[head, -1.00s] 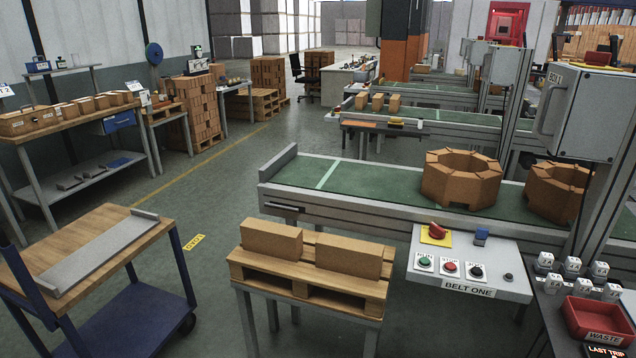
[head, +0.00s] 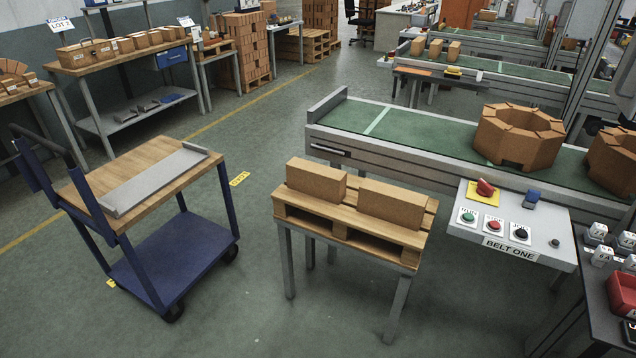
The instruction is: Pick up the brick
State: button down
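Two tan bricks lie on a wooden pallet (head: 345,236) that rests on a grey metal stand. The left brick (head: 316,181) sits towards the back left of the pallet. The right brick (head: 391,204) sits beside it, towards the right, with a small gap between them. Both lie flat on their long sides. Which of the two is the task's brick cannot be told. My gripper is not in view.
A blue trolley (head: 178,258) with a wooden top and grey angled plate stands left of the pallet. Behind is a green conveyor belt (head: 420,133) carrying octagonal brick rings (head: 518,137). A BELT ONE control panel (head: 512,228) juts out at right. Floor between trolley and stand is clear.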

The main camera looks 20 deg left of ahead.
aim_at(328, 184)
jog(key=u, duration=0.2)
jog(key=i, duration=0.95)
jog(key=z, duration=0.5)
jog(key=k, duration=0.15)
jog(key=u, duration=2.8)
